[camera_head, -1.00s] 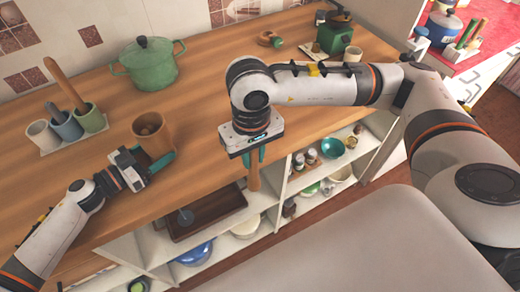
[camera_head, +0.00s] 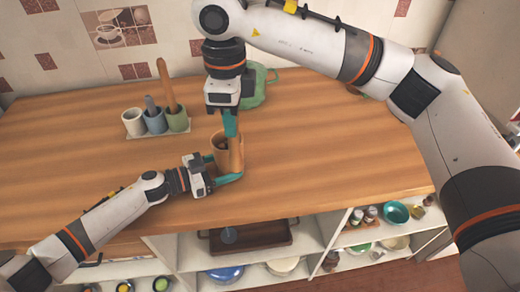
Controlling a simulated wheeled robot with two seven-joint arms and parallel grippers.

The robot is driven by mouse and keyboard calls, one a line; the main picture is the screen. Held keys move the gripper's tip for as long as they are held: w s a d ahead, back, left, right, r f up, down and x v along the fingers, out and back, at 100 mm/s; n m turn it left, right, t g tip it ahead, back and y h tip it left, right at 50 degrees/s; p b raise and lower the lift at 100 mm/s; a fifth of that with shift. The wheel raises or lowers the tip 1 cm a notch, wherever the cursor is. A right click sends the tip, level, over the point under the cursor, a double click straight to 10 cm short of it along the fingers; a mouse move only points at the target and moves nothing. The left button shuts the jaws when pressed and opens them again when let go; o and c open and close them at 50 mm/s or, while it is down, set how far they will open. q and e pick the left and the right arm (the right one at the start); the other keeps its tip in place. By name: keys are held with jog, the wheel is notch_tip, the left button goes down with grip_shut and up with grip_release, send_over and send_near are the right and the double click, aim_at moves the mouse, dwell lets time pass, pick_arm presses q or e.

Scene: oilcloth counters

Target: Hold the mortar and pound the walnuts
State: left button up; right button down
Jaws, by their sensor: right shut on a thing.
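The brown wooden mortar (camera_head: 218,142) stands upright on the counter, with something dark inside, too small to make out as walnuts. My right gripper (camera_head: 231,125), pointing down from above, is shut on a wooden pestle (camera_head: 237,155). The pestle is upright and overlaps the mortar's right side in the picture; I cannot tell whether its lower end touches the mortar. My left gripper (camera_head: 226,178) is low at the mortar's near side, with one teal finger showing along it. Its other finger is hidden, so its grip on the mortar cannot be made out.
A white tray (camera_head: 146,136) with several cups and upright tools stands on the counter (camera_head: 330,150) to the left. A green pot (camera_head: 254,90) stands behind my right gripper, partly hidden.

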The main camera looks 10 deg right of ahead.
jog(key=w+a+r+m, duration=0.2)
jog(key=w+r+m, duration=0.5)
jog(key=m, duration=0.8)
notch_tip(320, 180, down, 10)
jog(key=shift+w+d, duration=0.25)
jog(key=shift+w, duration=0.2)
jog(key=shift+f, duration=0.35)
jog(key=shift+f, duration=0.3)
dwell(0.4)
jog(key=shift+f, duration=1.1)
